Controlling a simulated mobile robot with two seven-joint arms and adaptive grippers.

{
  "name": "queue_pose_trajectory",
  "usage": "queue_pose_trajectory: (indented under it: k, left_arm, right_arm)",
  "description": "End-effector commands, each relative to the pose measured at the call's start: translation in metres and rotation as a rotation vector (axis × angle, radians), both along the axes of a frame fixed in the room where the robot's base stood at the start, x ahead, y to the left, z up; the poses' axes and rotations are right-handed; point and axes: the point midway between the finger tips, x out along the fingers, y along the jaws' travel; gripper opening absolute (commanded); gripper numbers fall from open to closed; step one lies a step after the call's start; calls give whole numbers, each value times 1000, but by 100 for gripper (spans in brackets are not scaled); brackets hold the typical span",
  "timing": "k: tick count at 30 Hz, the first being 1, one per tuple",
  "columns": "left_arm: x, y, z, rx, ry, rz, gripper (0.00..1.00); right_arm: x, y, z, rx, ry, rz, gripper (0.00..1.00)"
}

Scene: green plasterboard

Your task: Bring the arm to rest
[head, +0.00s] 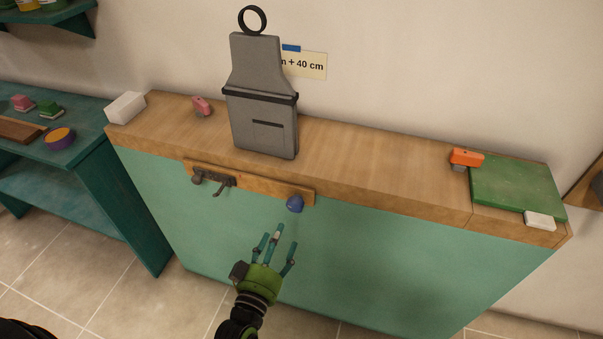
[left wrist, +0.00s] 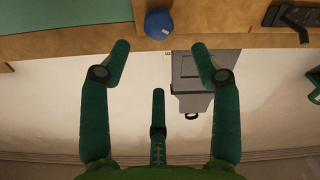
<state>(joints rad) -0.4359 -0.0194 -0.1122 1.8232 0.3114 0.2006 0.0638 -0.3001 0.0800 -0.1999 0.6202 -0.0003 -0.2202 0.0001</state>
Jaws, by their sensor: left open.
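My left gripper (head: 276,248) is green with three fingers spread apart, open and empty. In the head view it is in front of the pale green cabinet face, just below a blue round knob (head: 295,204) on a wooden rail (head: 262,189). In the left wrist view the open fingers (left wrist: 160,75) point up toward the blue knob (left wrist: 158,24), with nothing between them. A grey apron-like piece (head: 262,110) with a black ring on top stands on the wooden top; it also shows in the left wrist view (left wrist: 190,102). My right gripper is not in view.
The wooden counter top (head: 390,165) carries a white block (head: 125,107), a pink item (head: 202,106), an orange tool (head: 466,157) and a green board (head: 515,188). Dark hooks (head: 215,179) hang on the rail. A teal shelf unit (head: 95,160) stands at left. Tiled floor is bare in front.

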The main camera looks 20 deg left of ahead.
Motion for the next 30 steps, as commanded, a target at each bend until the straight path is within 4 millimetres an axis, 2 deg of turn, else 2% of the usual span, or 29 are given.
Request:
queue_pose_trajectory:
  k: [5,8,11,14,15,18,20,21,23,24,27,30]
  left_arm:
    - [0,-1,-5,4,12,-3,63]
    - [-4,-5,-32,28,75,-21,63]
    - [-15,-11,-87,77,204,-59,63]
    - [-40,-16,-157,145,376,-112,63]
    - [-54,-17,-185,174,446,-135,63]
    - [-95,-16,-250,245,628,-192,63]
    - [-124,-12,-286,289,735,-228,63]
    - [-146,-8,-308,317,808,-251,63]
    - [-180,-1,-338,360,916,-287,63]
    - [-204,5,-355,387,986,-311,63]
    - [-262,21,-388,450,1150,-364,63]
    - [-310,37,-408,498,1278,-408,63]
  right_arm:
    - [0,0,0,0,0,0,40]
    - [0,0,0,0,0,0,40]
    - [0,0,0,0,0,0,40]
    - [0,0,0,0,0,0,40]
    - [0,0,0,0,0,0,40]
    - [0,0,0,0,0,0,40]
    - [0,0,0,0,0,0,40]
    - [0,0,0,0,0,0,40]
    - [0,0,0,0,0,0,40]
    - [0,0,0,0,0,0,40]
    - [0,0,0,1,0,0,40]
    - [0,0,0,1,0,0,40]
